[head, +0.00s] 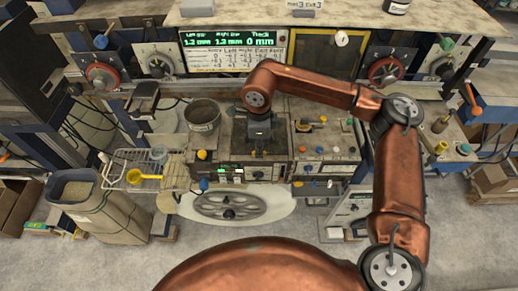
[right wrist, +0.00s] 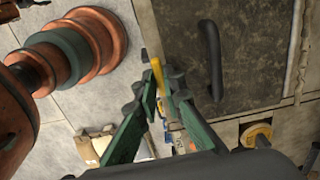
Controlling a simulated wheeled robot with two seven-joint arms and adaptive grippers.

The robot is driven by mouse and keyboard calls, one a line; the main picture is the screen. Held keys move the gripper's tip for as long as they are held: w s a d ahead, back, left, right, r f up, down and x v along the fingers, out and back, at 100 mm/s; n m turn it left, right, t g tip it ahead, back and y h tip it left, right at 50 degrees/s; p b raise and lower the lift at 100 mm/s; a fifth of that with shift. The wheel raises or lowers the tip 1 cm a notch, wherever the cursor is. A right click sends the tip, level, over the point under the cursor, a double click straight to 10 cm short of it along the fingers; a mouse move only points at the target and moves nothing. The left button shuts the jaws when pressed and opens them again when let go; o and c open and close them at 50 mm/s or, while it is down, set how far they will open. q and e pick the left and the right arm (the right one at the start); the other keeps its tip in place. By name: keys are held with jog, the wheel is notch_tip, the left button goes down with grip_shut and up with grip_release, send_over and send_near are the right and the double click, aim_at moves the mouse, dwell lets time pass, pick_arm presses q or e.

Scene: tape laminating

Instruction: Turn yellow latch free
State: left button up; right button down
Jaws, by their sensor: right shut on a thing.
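The yellow latch (right wrist: 158,74) shows in the right wrist view as a narrow upright yellow bar between my right fingertips. My right gripper (right wrist: 161,92) is shut on it, with the green-sided fingers on either side. In the head view my right gripper (head: 258,146) points down over the middle of the machine bench, and it hides most of the latch there. How far the latch is turned cannot be told. My left gripper is not in view.
A dark panel with a black handle (right wrist: 211,58) lies right of the fingers in the wrist view. A grey bucket (head: 202,115) stands left of the gripper. A display (head: 233,42) is behind. A handwheel (head: 230,206) and knobs are at the front.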

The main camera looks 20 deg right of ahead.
jog(key=c, duration=2)
grip_release()
jog(key=shift+c, duration=0.2)
jog(key=shift+r, duration=0.1)
notch_tip(320, 180, up, 12)
